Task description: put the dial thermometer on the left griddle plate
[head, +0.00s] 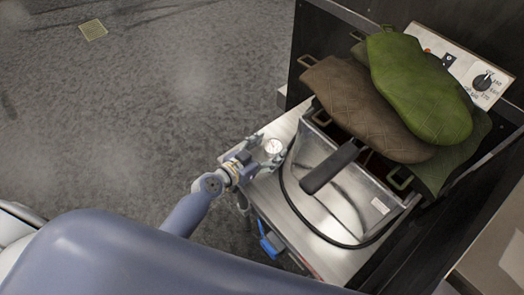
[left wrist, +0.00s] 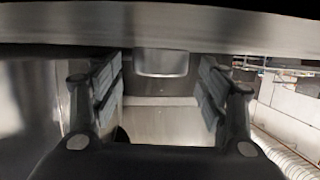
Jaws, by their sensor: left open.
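The dial thermometer (head: 273,147) shows as a small round white face on the metal counter beside the fryer-like unit. My left gripper (head: 264,152) is at it, with fingers apart around or just beside the dial; I cannot tell whether they touch it. In the left wrist view, my left gripper (left wrist: 160,85) is open, and a small grey metal block (left wrist: 160,63) shows between the fingers; I cannot tell whether it is part of the thermometer. I cannot make out the left griddle plate in either view. My right gripper is not in view.
A steel unit (head: 340,205) with a black handle (head: 330,167) and a black cable stands right of my gripper. Brown (head: 365,107) and green oven mitts (head: 420,90) lie on it, before a control panel (head: 465,65). A blue item (head: 269,245) hangs below the counter. Open floor lies left.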

